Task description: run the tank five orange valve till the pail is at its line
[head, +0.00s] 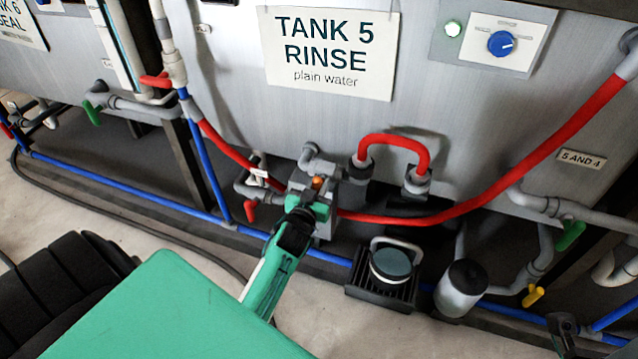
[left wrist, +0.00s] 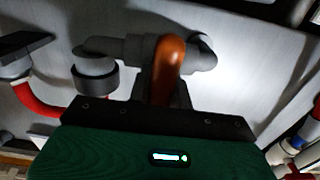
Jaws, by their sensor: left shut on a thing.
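The orange valve handle (head: 318,182) sits on a grey pipe fitting below the TANK 5 RINSE sign. My left gripper (head: 312,203) is shut on it. In the left wrist view the orange handle (left wrist: 167,68) rises from behind the dark edge of the gripper (left wrist: 160,115), which hides its lower part. The pail (head: 392,265), with a pale raised handle and a dark teal round top, stands on a black grate right of the valve. Its line and water level cannot be made out.
A red hose (head: 480,203) sags across the tank front behind the gripper. A grey canister (head: 462,287) stands right of the pail. Blue pipe (head: 120,184) runs low along the tanks. A green valve handle (head: 570,236) is at right. Open floor lies in front.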

